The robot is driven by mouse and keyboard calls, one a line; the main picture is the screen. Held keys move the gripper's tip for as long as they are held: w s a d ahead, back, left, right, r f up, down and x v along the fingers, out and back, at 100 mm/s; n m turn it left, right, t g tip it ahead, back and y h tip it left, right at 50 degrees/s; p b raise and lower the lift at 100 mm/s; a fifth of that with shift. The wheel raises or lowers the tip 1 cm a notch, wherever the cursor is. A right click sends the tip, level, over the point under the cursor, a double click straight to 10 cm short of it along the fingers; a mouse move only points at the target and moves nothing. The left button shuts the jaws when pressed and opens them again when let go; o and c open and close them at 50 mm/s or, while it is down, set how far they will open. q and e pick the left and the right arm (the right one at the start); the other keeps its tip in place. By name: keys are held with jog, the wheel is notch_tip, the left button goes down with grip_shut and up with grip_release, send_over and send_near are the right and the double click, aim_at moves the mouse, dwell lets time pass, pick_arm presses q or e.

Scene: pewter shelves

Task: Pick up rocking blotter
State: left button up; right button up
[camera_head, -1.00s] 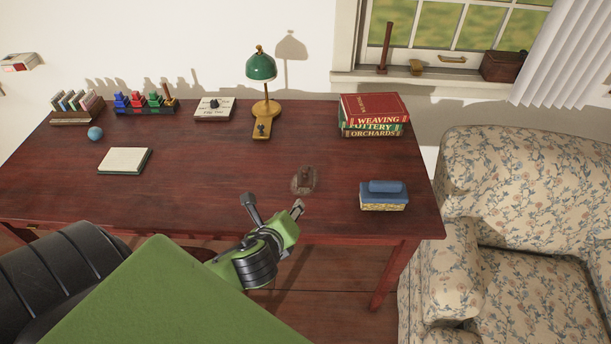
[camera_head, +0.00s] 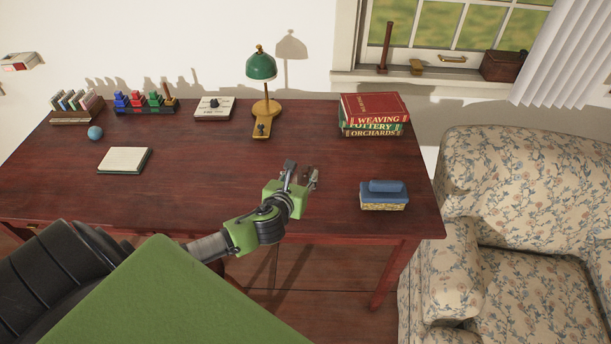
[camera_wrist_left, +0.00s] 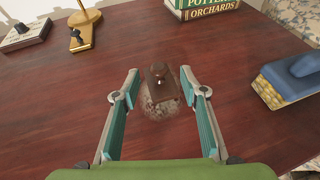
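The rocking blotter, a small dark brown block with a round knob and a mottled pale underside, stands on the desk; it shows in the left wrist view (camera_wrist_left: 163,86). In the head view it is mostly hidden by my left gripper (camera_head: 302,175). That gripper, also in the left wrist view (camera_wrist_left: 160,76), is open and reaches over the desk. Its two fingers are on either side of the blotter, with a visible gap at each side. I cannot tell how high the fingertips are above the desk. My right gripper is not in view.
A blue block on a yellow patterned base (camera_head: 384,196) lies to the right on the desk (camera_head: 210,185). Stacked books (camera_head: 374,115) and a green lamp (camera_head: 262,70) stand behind. A floral armchair (camera_head: 520,180) is beside the desk.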

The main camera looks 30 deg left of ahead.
aim_at(304, 171)
pick_arm(q)
jog(key=shift+x, duration=2.65)
jog(key=shift+s+f, duration=0.15)
grip_shut()
